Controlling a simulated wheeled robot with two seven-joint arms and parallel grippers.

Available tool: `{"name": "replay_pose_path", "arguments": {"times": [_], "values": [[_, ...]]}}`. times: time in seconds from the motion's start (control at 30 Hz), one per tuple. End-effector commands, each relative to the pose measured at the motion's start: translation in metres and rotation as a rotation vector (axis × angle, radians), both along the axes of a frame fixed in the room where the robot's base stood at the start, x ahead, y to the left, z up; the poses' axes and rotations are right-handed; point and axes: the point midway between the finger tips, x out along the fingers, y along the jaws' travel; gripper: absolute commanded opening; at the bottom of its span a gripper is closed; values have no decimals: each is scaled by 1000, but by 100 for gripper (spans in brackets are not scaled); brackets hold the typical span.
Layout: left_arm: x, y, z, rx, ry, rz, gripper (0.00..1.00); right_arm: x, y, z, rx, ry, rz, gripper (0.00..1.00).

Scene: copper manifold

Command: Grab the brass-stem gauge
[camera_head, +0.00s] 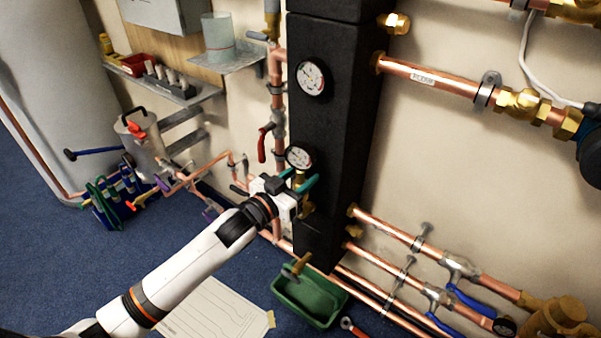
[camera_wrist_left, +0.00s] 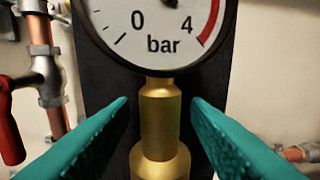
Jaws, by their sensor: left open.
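The brass-stem gauge has a round white dial (camera_head: 298,157) with a dark rim, low on the front of the black housing in the head view. In the left wrist view its dial (camera_wrist_left: 158,30) reads "0", "4" and "bar", with a red arc at right, and its top is cut off. Its brass stem (camera_wrist_left: 161,118) runs down below the dial. My left gripper (camera_head: 297,184) is open, its teal fingers just below the dial. In the left wrist view the fingers (camera_wrist_left: 160,115) stand on both sides of the stem, with a gap on each side. My right gripper is not in view.
A second gauge (camera_head: 311,77) sits higher on the black housing (camera_head: 333,120). A red-handled valve (camera_head: 264,143) is on the copper pipe close left. A green bin (camera_head: 312,299) stands on the floor below. Copper pipes (camera_head: 440,258) with blue-handled valves run at lower right.

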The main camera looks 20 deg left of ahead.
Motion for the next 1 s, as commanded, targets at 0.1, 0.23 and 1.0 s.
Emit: {"name": "replay_pose_path", "arguments": {"times": [0.1,0.23,1.0], "values": [[1,-1,0,0,0,0,43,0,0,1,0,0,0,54],[1,-1,0,0,0,0,40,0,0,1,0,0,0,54],[1,0,12,-1,-5,-1,0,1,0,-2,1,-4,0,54]]}}
